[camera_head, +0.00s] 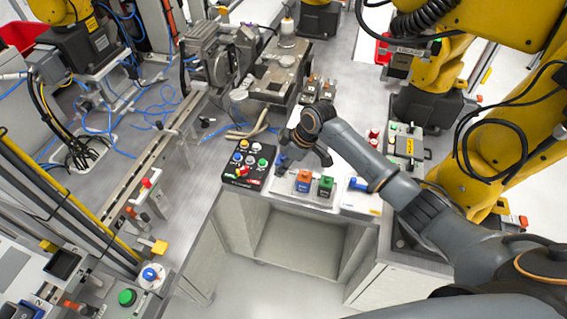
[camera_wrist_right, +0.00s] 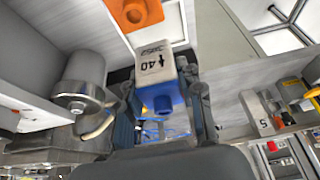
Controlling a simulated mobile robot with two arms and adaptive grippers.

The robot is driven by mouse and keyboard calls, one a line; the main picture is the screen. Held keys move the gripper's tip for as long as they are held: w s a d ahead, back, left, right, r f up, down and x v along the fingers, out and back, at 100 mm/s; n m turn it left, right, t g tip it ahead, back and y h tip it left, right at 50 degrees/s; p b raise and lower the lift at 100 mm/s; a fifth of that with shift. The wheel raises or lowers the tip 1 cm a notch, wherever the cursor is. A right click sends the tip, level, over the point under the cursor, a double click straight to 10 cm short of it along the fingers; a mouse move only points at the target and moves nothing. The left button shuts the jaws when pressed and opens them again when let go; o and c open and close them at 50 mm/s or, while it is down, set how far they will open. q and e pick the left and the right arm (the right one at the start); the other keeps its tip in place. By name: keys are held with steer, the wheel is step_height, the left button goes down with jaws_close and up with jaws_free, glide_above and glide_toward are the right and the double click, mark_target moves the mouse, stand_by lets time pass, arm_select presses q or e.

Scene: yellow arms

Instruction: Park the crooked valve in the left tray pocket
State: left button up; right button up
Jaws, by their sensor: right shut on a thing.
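My right gripper (camera_head: 304,160) reaches down from the right over the work table, just behind a small pale tray (camera_head: 290,190). In the right wrist view the gripper (camera_wrist_right: 162,112) is shut on a pale block-shaped valve (camera_wrist_right: 155,72) with a dark "40" mark and a blue knob (camera_wrist_right: 163,103). The head view mostly hides this valve behind my fingers. A block with an orange top (camera_head: 303,181) and one with a green top (camera_head: 325,186) stand on the tray. An orange part (camera_wrist_right: 135,12) also shows above the held valve in the wrist view. I cannot make out the tray pockets. My left gripper is not in view.
A black button box (camera_head: 248,163) stands left of the tray. A pale plate (camera_head: 362,203) with a blue lever (camera_head: 358,184) lies to its right. A metal vise (camera_head: 275,75) is behind, and a yellow arm (camera_head: 515,135) stands at the right. The table's front edge is close.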

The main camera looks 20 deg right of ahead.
steer(key=shift+s+f+b, duration=0.1)
steer(key=shift+f+b, duration=0.45)
steer(key=shift+f, duration=0.2)
steer(key=shift+f+b, duration=0.6)
steer(key=shift+f, duration=0.4)
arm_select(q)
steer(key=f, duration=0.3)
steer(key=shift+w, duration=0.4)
arm_select(e)
steer(key=shift+f, duration=0.15)
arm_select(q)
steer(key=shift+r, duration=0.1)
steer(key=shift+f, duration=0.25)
arm_select(e)
steer(key=shift+f, duration=0.5)
steer(key=o, duration=1.3)
